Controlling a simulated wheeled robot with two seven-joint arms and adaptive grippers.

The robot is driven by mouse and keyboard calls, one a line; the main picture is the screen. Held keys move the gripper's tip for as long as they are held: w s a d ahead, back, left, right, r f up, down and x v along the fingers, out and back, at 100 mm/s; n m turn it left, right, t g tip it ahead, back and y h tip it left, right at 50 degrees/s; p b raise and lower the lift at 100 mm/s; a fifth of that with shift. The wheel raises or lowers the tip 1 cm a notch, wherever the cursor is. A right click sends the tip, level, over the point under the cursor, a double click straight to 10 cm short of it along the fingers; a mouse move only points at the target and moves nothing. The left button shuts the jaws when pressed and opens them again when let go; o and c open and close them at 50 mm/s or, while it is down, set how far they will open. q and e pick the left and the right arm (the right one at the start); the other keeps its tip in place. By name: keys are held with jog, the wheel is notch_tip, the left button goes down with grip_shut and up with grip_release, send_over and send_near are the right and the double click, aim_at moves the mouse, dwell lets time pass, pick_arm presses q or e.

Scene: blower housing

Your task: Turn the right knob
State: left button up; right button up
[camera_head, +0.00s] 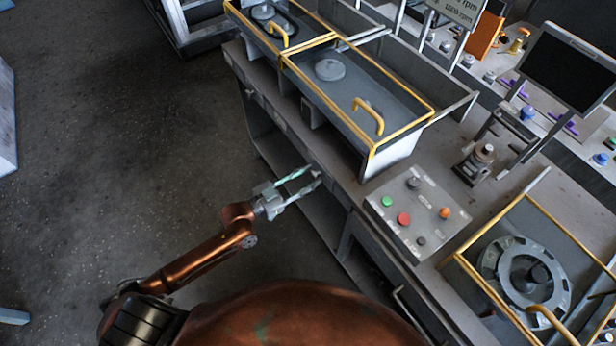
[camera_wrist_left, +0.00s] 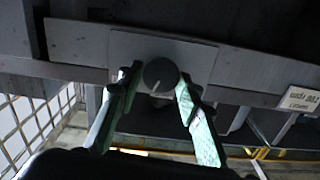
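A round dark grey knob (camera_wrist_left: 160,74) with a pale pointer line sits on a light plate (camera_wrist_left: 205,58) in the left wrist view. My left gripper (camera_head: 312,178) is at the front side of the long grey workbench in the head view. In the left wrist view my left gripper (camera_wrist_left: 158,80) is open, one finger on each side of the knob. Its fingertips are close to the knob; I cannot tell whether they touch it. The knob is not seen in the head view, and I cannot tell whether another knob is beside it. My right gripper is not in view.
A control box (camera_head: 425,222) with coloured buttons stands on the workbench (camera_head: 338,187). A white label (camera_wrist_left: 299,100) hangs right of the knob.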

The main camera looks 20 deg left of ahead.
pick_arm(q)
jog(key=c, duration=0.7)
jog(key=shift+o, duration=0.2)
jog(key=shift+r+n+p, duration=0.1)
jog(key=shift+n+p, duration=0.55)
jog(key=shift+n, duration=0.25)
jog(key=shift+n+p, duration=0.35)
jog(key=shift+n, duration=0.65)
jog(key=o, duration=1.2)
jog(key=shift+a, duration=0.1)
jog(key=shift+c, duration=0.2)
jog(key=v, duration=1.2)
